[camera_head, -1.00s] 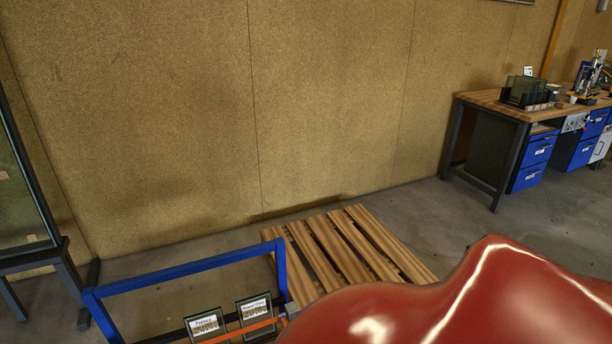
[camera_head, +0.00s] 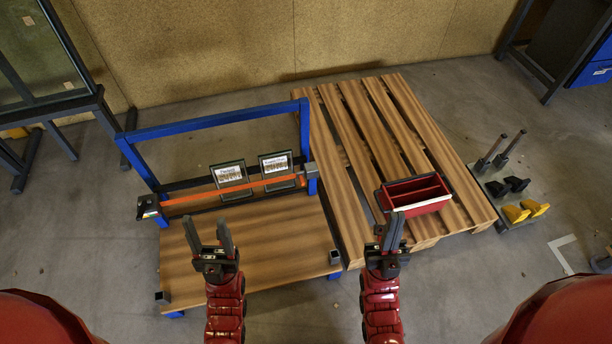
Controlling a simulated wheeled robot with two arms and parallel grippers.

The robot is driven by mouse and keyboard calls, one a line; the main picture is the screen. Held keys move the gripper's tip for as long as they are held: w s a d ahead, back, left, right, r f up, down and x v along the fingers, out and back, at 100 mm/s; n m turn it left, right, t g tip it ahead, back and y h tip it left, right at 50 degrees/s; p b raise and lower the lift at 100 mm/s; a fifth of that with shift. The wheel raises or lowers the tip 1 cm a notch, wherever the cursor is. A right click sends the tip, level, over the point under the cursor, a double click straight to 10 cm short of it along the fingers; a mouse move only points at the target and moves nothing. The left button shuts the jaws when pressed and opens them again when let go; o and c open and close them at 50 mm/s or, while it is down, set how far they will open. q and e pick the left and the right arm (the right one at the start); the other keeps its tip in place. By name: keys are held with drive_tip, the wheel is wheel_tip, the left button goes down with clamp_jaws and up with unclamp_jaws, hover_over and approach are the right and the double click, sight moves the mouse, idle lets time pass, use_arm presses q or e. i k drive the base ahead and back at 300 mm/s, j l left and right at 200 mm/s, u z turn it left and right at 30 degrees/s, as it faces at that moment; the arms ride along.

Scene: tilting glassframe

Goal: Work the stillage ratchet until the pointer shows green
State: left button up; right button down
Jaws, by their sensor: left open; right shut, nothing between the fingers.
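The stillage (camera_head: 178,278) is a blue-framed wooden platform at centre left in the head view. An orange strap (camera_head: 232,188) runs across its back frame. A dark ratchet box with a small coloured marking (camera_head: 149,207) sits at the strap's left end, and a grey block (camera_head: 309,170) is at its right end. The pointer is too small to make out. My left gripper (camera_head: 209,236) is open and empty above the platform, to the right of and nearer than the ratchet. My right gripper (camera_head: 392,232) is shut and empty, near the pallet's front edge.
Two framed labelled panels (camera_head: 231,177) lean behind the strap. A wooden pallet (camera_head: 345,200) stands right of the stillage, with a red tray (camera_head: 415,194) on it. A rack with yellow and black pieces (camera_head: 514,190) is at right. A glass frame stand (camera_head: 60,100) is at far left.

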sight(143, 204)
drive_tip(key=i+j+u, duration=0.15)
drive_tip(key=j, duration=0.3)
drive_tip(key=i+j+u, duration=0.2)
drive_tip(key=j, duration=0.2)
drive_tip(key=i+j+u, duration=0.15)
drive_tip(key=j, duration=0.25)
drive_tip(key=k+j, duration=0.05)
